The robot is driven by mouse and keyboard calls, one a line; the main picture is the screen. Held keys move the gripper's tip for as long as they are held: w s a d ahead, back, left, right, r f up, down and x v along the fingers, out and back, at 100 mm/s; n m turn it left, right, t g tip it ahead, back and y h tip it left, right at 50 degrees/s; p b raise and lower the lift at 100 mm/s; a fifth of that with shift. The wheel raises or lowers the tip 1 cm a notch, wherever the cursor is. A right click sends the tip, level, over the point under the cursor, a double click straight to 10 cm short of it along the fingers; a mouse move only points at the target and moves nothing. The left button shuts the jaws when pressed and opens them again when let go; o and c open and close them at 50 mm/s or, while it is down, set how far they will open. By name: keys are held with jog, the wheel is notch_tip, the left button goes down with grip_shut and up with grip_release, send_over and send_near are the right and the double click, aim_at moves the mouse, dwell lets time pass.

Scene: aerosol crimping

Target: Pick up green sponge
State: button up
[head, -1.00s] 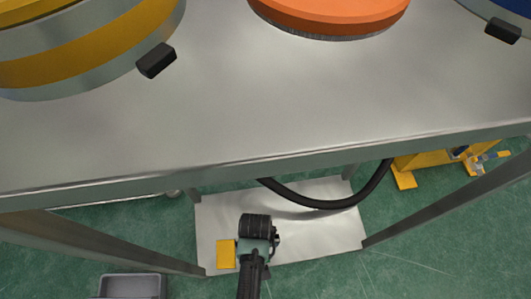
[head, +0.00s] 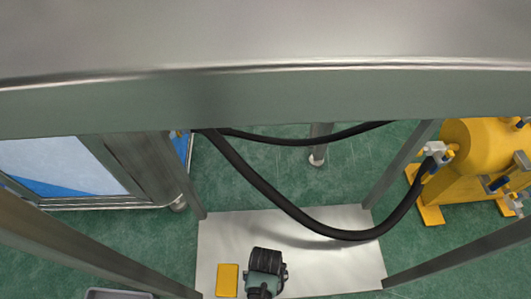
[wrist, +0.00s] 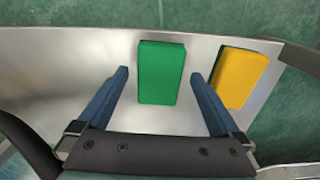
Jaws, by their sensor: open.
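The green sponge (wrist: 161,73) lies flat on a metal shelf (wrist: 70,60) in the wrist view. My gripper (wrist: 159,78) is open, with one blue finger on each side of the sponge in the picture and a gap on both sides. I cannot tell how far the fingertips are above the shelf. In the head view my arm's end (head: 265,272) is over the low shelf (head: 330,260), and the green sponge is hidden there.
A yellow sponge (wrist: 242,77) lies just right of the green one; it also shows in the head view (head: 227,280). A black hose (head: 275,190) hangs over the shelf. The metal table edge (head: 270,100) is above, with legs around. A yellow tank (head: 475,150) stands right.

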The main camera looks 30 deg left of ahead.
notch_tip(320, 180, down, 2)
jog(key=shift+f+b, duration=0.2)
jog(key=shift+b, duration=0.35)
jog(key=shift+r, duration=0.1)
jog(key=c, duration=1.2)
jog(key=shift+c, duration=0.2)
notch_tip(320, 180, up, 10)
jog(key=p, duration=0.8)
